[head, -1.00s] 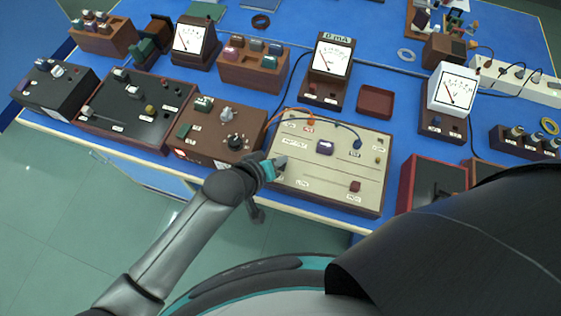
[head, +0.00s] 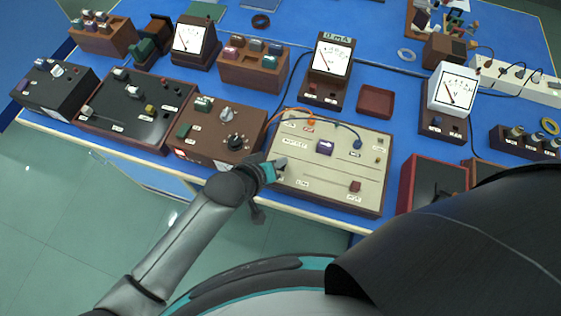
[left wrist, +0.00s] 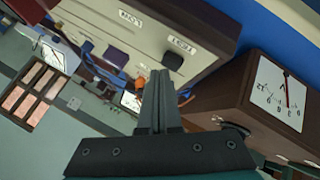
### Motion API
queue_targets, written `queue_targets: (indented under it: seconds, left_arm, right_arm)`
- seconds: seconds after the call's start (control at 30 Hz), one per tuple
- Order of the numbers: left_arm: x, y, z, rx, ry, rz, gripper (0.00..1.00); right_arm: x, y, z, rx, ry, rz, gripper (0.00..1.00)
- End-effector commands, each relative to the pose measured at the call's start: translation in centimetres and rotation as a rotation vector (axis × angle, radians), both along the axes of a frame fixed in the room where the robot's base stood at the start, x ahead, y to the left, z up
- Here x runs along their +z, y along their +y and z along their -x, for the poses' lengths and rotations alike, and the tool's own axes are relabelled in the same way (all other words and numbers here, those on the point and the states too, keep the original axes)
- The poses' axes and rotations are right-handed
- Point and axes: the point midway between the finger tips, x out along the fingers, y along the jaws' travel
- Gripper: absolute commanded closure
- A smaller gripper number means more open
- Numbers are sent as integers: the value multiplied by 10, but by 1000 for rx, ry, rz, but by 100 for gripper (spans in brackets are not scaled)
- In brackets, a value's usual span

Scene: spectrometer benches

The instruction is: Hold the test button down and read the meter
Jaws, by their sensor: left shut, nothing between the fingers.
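A cream panel (head: 330,190) in a dark wooden frame lies at the front of the blue bench. It carries a purple block (head: 325,147), a red knob (head: 355,186), and orange and blue leads. My left gripper (head: 281,161) is shut and empty over the panel's left edge. In the left wrist view its closed fingers (left wrist: 160,78) point toward the panel. A dark button (left wrist: 173,62) beside a label that seems to read TEST is just beyond the tips; I cannot tell whether they touch. The mA meter (head: 332,55) stands behind the panel; its reading is too small to tell. My right gripper is not in view.
A brown box with knobs (head: 215,132) stands close left of the panel. A white-faced meter (head: 453,90) and a red tray (head: 376,101) are behind and right. A red-edged box (head: 432,184) stands to the right. Bare blue bench shows further back.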

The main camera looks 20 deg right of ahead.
Motion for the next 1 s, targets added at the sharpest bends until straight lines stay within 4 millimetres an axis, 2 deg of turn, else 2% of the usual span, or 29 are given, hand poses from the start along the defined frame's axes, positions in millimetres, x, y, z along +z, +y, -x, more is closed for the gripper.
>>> queue_targets:
  seconds: [1.0]
  left_arm:
    - [-10, 0, 0, 0, 1, -1, 100]
  right_arm:
    - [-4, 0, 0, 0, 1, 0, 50]
